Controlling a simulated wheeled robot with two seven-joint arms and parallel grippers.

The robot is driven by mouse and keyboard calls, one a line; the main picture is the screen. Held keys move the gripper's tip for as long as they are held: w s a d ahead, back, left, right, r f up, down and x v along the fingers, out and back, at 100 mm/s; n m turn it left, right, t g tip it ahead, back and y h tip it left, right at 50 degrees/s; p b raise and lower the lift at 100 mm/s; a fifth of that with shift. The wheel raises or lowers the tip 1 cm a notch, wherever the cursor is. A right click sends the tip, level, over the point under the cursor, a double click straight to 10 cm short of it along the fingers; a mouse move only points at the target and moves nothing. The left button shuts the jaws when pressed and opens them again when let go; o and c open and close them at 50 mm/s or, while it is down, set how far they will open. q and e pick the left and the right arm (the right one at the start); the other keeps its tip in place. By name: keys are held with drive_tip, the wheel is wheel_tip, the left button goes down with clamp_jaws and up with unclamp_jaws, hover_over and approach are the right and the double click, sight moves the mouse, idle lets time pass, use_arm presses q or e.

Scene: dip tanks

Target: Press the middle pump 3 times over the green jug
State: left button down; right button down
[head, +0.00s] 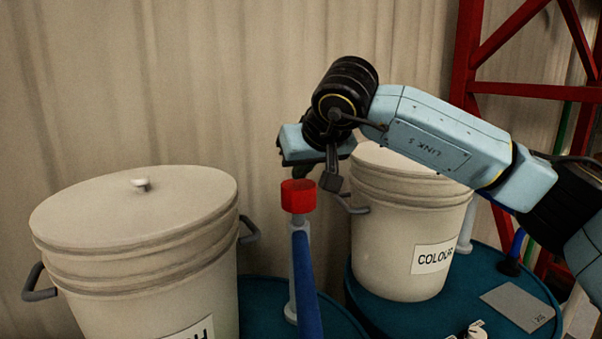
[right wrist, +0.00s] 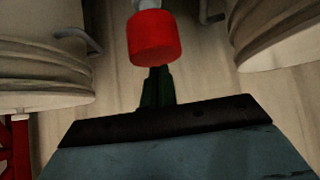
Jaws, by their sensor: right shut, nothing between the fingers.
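A pump with a red cap (head: 298,196) on a grey stem and a blue spout stands between two white buckets in the head view. Its red cap also shows at the top of the right wrist view (right wrist: 152,38). My right gripper (head: 303,172) is shut and empty, pointing down just above the red cap. The green jug is not in view. My left gripper is not in view.
A lidded bucket (head: 135,235) stands at the left, and a bucket labelled "COLOUR" (head: 400,245) stands right of the pump on a blue drum (head: 470,300). A grey plate (head: 517,305) lies on that drum. A red metal frame (head: 530,92) stands at the back right.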

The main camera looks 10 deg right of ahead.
drive_tip(key=b+v, duration=0.1)
drive_tip(key=v, duration=0.9)
idle(0.7)
